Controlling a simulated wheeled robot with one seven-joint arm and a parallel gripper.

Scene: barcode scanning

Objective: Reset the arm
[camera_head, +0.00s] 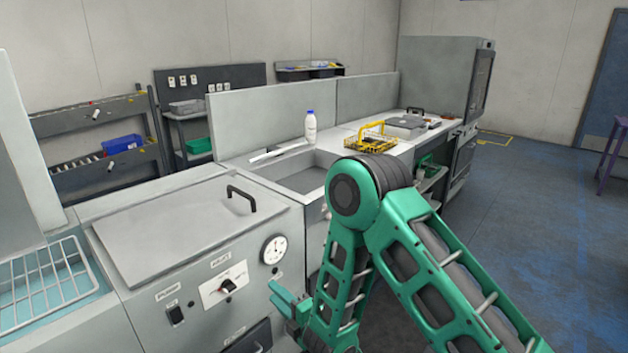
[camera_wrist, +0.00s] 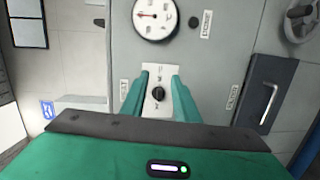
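My arm is green and grey, bent at the elbow in the lower right of the head view. My gripper (camera_head: 283,298) hangs low in front of the grey machine (camera_head: 185,240), to the right of its black knob (camera_head: 228,286). In the wrist view my gripper (camera_wrist: 160,74) has its two green fingers apart, with nothing held between them. The knob (camera_wrist: 158,93) on its white plate shows between the fingers. The head view shows it apart from the gripper. The lid of the machine is down.
A round gauge (camera_head: 273,249) is on the machine's front. A sink (camera_head: 305,180), a white bottle with a blue cap (camera_head: 310,127) and a yellow wire basket (camera_head: 372,138) are along the counter. A wire rack (camera_head: 45,285) is at left.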

